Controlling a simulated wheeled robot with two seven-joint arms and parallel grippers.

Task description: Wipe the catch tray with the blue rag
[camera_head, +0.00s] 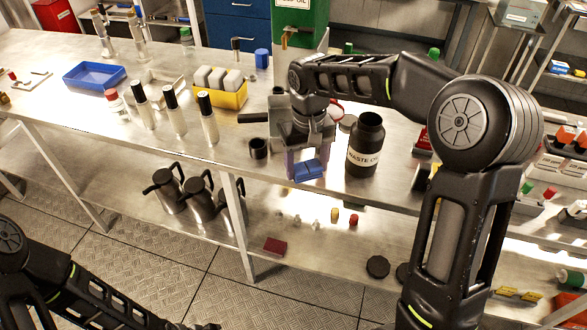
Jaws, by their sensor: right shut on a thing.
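My right gripper (306,165) points down over the front part of the metal bench and is shut on the blue rag (308,172). The rag shows as a small blue bundle between the fingertips, near the bench's front edge. Whether it touches a surface below is unclear. I cannot make out the catch tray for certain; my right gripper and wrist cover the area in front of the green dispenser (301,35).
A black waste bottle (365,146) stands just right of the rag. A small black cup (258,148) stands to its left. Farther left are several black-capped bottles, a yellow bin (221,97) and a blue tray (94,75). Dark jugs (171,190) stand on the lower shelf.

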